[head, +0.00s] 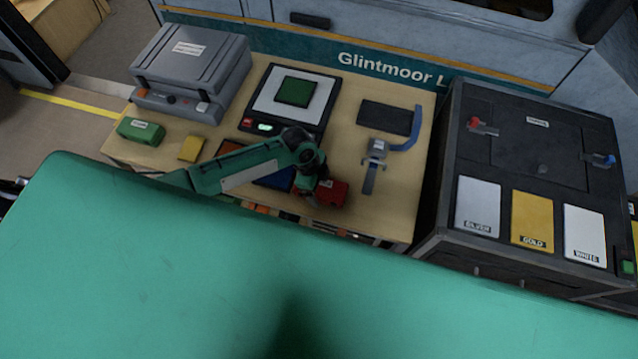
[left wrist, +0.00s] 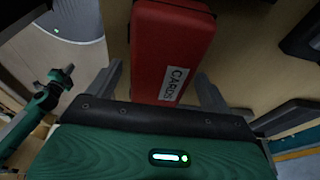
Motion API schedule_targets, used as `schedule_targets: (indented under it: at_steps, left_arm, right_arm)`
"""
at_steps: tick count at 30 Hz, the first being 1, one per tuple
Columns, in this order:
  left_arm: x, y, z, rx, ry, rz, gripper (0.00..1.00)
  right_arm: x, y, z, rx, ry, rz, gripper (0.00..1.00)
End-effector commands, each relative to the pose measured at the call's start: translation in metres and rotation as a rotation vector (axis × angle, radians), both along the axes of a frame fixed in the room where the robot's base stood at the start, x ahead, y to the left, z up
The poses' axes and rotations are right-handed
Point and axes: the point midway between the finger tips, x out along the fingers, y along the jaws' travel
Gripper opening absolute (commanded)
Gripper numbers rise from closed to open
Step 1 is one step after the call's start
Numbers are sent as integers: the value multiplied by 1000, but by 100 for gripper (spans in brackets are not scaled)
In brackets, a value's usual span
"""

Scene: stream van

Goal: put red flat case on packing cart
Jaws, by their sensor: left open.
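The red flat case (head: 331,194) lies near the front edge of the wooden worktop. In the left wrist view the red case (left wrist: 172,45), with a white CARDS label, has its near end between my spread fingers. My left gripper (head: 312,184) is open over the case's left end; it covers part of it in the head view. The fingers show a gap on either side of the case. My right gripper is not seen in the head view. I cannot pick out a packing cart in either view.
A grey lidded machine (head: 189,72), a green box (head: 141,131), a yellow block (head: 191,148) and a scale-like device (head: 294,96) stand on the worktop (head: 345,145). A blue-handled tool (head: 373,165) lies right. A black cabinet (head: 535,140) stands beyond.

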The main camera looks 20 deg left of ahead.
Motion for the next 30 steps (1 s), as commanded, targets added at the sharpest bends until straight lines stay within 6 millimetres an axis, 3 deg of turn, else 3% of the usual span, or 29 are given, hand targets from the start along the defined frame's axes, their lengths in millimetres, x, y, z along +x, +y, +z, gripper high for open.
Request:
schedule_targets:
  at_steps: [5, 18, 24, 30]
  left_arm:
    - [1, 5, 15, 0, -2, 1, 83]
    - [1, 27, 97, -1, -3, 0, 83]
    - [0, 31, 115, -1, 0, 0, 83]
    - [0, 32, 117, -1, 1, 0, 83]
  right_arm:
    - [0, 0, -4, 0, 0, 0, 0]
    - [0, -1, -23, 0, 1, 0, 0]
    - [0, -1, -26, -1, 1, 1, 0]
    - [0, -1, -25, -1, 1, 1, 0]
